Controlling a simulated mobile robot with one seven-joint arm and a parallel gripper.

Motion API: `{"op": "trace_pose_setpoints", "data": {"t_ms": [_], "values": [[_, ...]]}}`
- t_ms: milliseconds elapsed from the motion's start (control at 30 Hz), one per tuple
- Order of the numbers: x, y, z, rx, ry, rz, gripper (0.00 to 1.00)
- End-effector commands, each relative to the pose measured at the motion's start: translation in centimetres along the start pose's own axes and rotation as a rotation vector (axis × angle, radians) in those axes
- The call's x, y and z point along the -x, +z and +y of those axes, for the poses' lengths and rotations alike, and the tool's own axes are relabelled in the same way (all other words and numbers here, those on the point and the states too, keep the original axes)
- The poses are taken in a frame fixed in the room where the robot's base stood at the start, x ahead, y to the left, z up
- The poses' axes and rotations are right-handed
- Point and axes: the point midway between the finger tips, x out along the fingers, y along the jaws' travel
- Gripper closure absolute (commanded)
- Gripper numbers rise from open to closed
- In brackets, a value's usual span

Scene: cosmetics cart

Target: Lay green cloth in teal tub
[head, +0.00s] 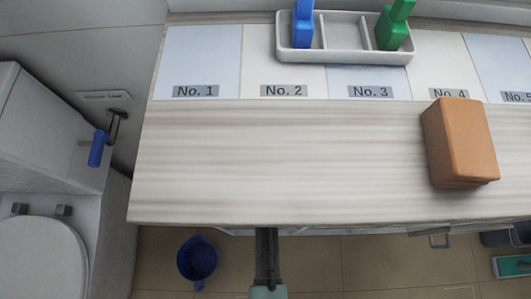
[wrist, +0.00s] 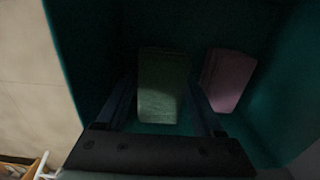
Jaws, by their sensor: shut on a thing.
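In the wrist view the inside of the teal tub (wrist: 85,40) fills most of the picture, dark and in shadow. My gripper (wrist: 162,100) reaches into it, with a finger on either side of the green cloth (wrist: 163,82), a folded block. The gripper is shut on this cloth. The cloth is over or at the tub floor; I cannot tell if it touches. A pink folded block (wrist: 229,78) lies in the tub just right of the cloth, apart from it. The head view shows neither the cloth nor my fingertips.
In the head view a counter (head: 270,160) holds an orange-brown block (head: 460,140) at right and a white tray (head: 345,57) with a blue and a green item at the back. A blue bucket (head: 198,260) stands on the floor. A toilet (head: 40,260) is at left.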

Motion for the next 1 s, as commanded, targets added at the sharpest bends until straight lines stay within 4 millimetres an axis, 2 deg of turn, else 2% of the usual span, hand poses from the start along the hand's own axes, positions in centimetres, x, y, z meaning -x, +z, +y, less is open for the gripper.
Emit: {"op": "trace_pose_setpoints", "data": {"t_ms": [300,333,367,667,767,867,1000], "values": [[-0.7,0.0,0.0,0.0,-0.001,0.0,0.94],[-0.7,0.0,0.0,0.0,-0.001,0.0,0.26],[-0.7,0.0,0.0,0.0,-0.001,0.0,0.2],[-0.6,0.0,0.0,0.0,-0.001,0.0,0.18],[0.0,0.0,0.0,0.001,-0.002,0.0,0.18],[1.6,0.0,-0.1,0.0,-0.003,0.0,0.18],[4.8,0.0,-0.1,-0.001,-0.003,0.0,0.18]]}}
